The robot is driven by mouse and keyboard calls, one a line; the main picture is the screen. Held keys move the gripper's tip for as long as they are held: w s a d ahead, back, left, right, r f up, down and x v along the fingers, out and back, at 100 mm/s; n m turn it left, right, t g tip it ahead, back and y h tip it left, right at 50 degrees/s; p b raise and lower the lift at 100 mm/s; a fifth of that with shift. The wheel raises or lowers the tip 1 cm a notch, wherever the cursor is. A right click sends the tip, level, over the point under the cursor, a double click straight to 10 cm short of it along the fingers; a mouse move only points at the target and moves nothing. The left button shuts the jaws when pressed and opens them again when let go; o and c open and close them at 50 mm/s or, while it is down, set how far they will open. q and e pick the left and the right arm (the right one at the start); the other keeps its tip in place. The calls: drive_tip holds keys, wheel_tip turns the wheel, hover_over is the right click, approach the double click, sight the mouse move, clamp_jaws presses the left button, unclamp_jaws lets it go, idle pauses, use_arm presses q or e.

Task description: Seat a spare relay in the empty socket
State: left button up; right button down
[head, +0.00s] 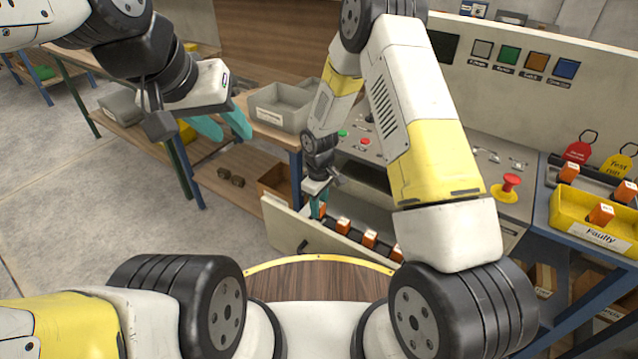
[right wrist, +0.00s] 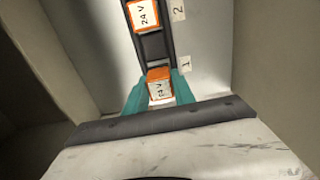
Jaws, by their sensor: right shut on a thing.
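My right gripper (head: 318,207) is low in the open drawer (head: 285,228), at the left end of a row of orange relays. Its teal fingers are shut on an orange relay marked 24 V (right wrist: 158,85) beside the label 1 (right wrist: 186,63) in the right wrist view. Whether this relay is seated cannot be told. Another 24 V relay (right wrist: 145,15) stands in the dark rail beside the label 2, with a dark stretch (right wrist: 153,47) between them. In the head view, further relays (head: 370,238) stand along the rail. My left gripper (head: 222,125) is open and empty, high at left.
A yellow tray marked Faulty (head: 590,232) holds an orange relay (head: 601,214) at right; more relays and tags are behind it. A red emergency button (head: 509,186) stands on the panel. A grey bin (head: 285,108) sits on the bench. The drawer walls flank my right gripper closely.

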drive_tip(key=shift+f, duration=1)
idle(0.9)
drive_tip(key=c, duration=1)
unclamp_jaws()
drive_tip(key=shift+o, duration=0.6)
drive_tip(key=o, duration=0.4)
drive_tip(key=shift+r, duration=3.5)
